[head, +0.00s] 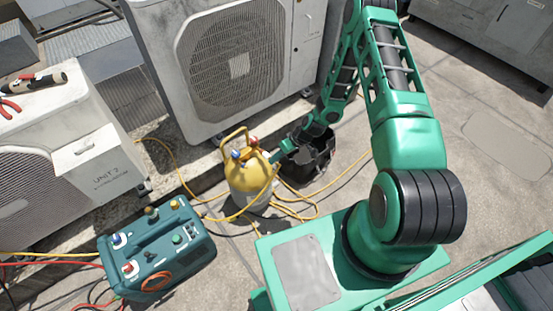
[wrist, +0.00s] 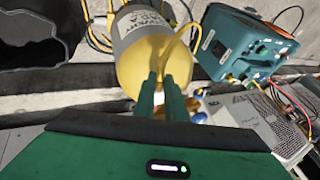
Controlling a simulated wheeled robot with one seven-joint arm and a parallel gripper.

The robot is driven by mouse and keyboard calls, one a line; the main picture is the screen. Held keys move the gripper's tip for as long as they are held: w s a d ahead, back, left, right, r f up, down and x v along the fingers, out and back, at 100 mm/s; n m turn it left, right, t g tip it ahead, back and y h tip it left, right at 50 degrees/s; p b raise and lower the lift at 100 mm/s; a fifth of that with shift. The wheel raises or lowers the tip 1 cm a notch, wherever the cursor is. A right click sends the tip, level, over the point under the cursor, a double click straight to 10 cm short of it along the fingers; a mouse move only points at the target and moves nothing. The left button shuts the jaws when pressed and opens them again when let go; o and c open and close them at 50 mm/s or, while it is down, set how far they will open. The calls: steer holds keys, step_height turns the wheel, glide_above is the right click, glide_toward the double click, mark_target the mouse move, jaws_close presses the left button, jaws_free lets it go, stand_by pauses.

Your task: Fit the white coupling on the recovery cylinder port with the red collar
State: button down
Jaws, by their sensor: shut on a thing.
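The yellow recovery cylinder (head: 246,180) stands upright on the roof floor, with a yellow handle on top. A port with a red collar (head: 254,141) and one with a blue collar (head: 236,155) show at its top. My gripper (head: 274,157) is beside the cylinder top, to the right of the red collar. In the wrist view the green fingers (wrist: 161,92) are shut in front of the yellow cylinder (wrist: 140,60). A small whitish piece, apparently the white coupling (wrist: 159,98), shows between them. The red collar is not clear there; I cannot tell whether the coupling touches the port.
A teal recovery machine (head: 157,250) with coloured knobs stands at lower left. A black open bag (head: 318,165) is right of the cylinder. Yellow hoses (head: 295,210) loop on the floor around it. Condenser units (head: 235,60) stand behind. Open floor lies at right.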

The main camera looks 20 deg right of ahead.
steer(key=shift+w, duration=0.1)
steer(key=c, duration=1.7)
jaws_free()
steer(key=shift+s+d, duration=0.55)
steer(key=shift+s, duration=0.6)
steer(key=shift+s+d, duration=0.5)
steer(key=shift+s, duration=0.6)
steer(key=shift+s+d, duration=0.55)
steer(key=shift+s, duration=0.6)
